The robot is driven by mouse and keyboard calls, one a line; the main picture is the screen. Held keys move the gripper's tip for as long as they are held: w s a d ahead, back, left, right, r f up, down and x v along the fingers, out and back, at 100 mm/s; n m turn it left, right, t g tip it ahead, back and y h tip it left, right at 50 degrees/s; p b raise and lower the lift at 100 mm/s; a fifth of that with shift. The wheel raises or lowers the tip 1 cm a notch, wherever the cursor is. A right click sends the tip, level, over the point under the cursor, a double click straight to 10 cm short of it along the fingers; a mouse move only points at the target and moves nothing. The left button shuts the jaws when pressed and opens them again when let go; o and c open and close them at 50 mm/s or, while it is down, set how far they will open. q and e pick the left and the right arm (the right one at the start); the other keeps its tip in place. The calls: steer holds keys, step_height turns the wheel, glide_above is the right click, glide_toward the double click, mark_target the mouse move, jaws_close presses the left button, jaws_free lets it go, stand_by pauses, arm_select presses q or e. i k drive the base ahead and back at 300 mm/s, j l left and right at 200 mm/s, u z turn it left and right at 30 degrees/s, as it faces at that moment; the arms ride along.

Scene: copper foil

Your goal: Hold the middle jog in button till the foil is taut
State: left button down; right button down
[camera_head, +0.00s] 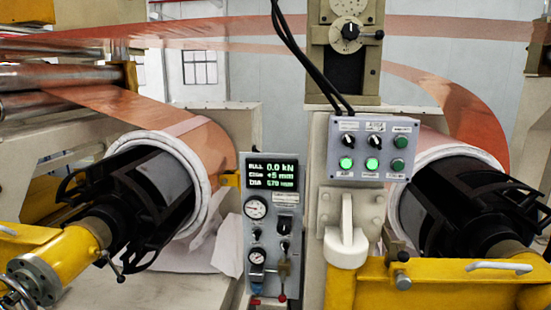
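A grey button box (335,124) hangs in the centre on a beige post. Its lower row has a lit green left button, a lit green middle button (372,164) and a darker green right button (398,165). The labels are too small to read. Copper foil (105,104) runs from the left roll up to rollers at the far left. More foil (462,112) comes down in a curve to the right roll. A display (272,176) reads 0.0 kN, +5 mm and what looks like 570 mm.
Black mandrels sit in the left roll (200,180) and right roll (448,153). Yellow machine arms (75,255) stand at both sides. A grey gauge panel (262,232) stands left of centre. A white hooked fitting (345,243) is below the button box. Black cables hang above it.

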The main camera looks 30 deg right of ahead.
mark_target(398, 166)
steer(key=k+l+z, duration=0.1)
steer(key=l, duration=0.25)
steer(key=k+l+z, duration=0.15)
steer(key=l, duration=0.25)
steer(key=k+l+z, duration=0.1)
steer(key=l, duration=0.25)
steer(key=k+l+z, duration=0.15)
steer(key=l, duration=0.25)
steer(key=k+l+z, duration=0.1)
steer(key=l, duration=0.35)
steer(key=k, duration=0.05)
